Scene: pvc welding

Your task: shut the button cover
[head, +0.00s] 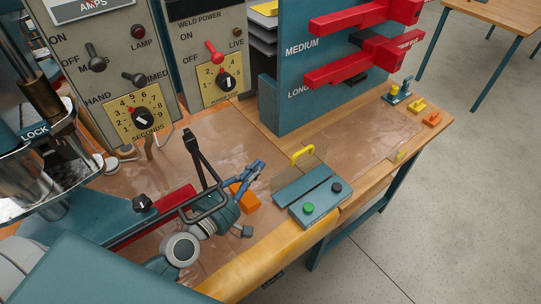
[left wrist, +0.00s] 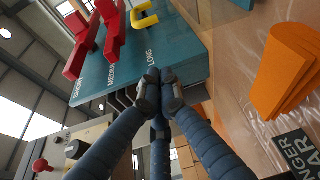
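The button box (head: 322,212) is a teal block with a green button (head: 308,208) and a black button (head: 337,187), near the bench's front edge. Its clear cover (head: 314,165) stands raised at the back of the box, leaving both buttons uncovered. A yellow handle (head: 302,154) is on the cover; a yellow handle also shows at the top of the left wrist view (left wrist: 145,18). My left gripper (head: 259,166) is left of the box and cover, apart from them. In the left wrist view its blue fingers come together at the tips (left wrist: 159,92) with nothing between them. My right gripper is not in view.
An orange block (head: 246,196) lies on the bench beside my left gripper. Control panels (head: 205,50) stand at the back left. A teal rack (head: 300,85) with red clamps (head: 355,65) stands behind the cover. Bench (head: 365,140) right of the cover is mostly clear.

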